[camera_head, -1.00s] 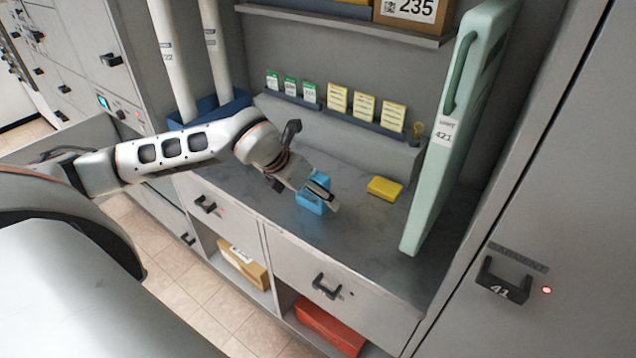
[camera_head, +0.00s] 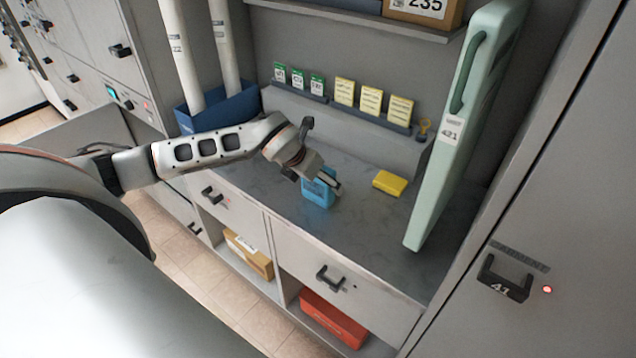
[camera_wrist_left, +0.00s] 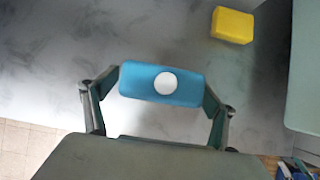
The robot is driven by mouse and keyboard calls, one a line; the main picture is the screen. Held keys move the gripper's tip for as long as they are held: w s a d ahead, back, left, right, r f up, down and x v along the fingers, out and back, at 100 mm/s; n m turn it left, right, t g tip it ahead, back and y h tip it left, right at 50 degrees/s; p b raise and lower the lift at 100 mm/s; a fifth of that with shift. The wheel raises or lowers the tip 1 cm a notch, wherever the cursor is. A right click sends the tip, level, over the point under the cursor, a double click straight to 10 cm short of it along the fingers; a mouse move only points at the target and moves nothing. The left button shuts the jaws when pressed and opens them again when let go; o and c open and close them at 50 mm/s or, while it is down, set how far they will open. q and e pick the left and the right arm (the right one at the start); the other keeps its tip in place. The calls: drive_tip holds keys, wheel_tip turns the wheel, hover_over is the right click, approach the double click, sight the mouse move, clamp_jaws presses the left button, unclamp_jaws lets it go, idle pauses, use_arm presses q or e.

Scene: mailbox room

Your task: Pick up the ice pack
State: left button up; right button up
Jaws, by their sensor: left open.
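The blue ice pack (camera_head: 317,194) stands on the grey counter, partly hidden by my left gripper (camera_head: 331,183) in the head view. In the left wrist view the ice pack (camera_wrist_left: 140,80) shows its narrow blue face with a white round cap. My left gripper (camera_wrist_left: 160,98) is open, with one finger at each end of the ice pack. The fingers look very close to its ends; I cannot tell whether they touch. My right gripper is not in view.
A yellow block (camera_head: 389,183) lies right of the ice pack on the counter (camera_head: 370,228). A tall pale green case (camera_head: 450,165) stands farther right. A blue bin with white tubes (camera_head: 222,112) stands at the back left. Card racks (camera_head: 350,112) line the back.

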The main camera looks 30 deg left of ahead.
use_arm(q)
drive_tip(key=c, duration=1.5)
drive_tip(key=shift+r, duration=0.1)
drive_tip(key=shift+r, duration=0.1)
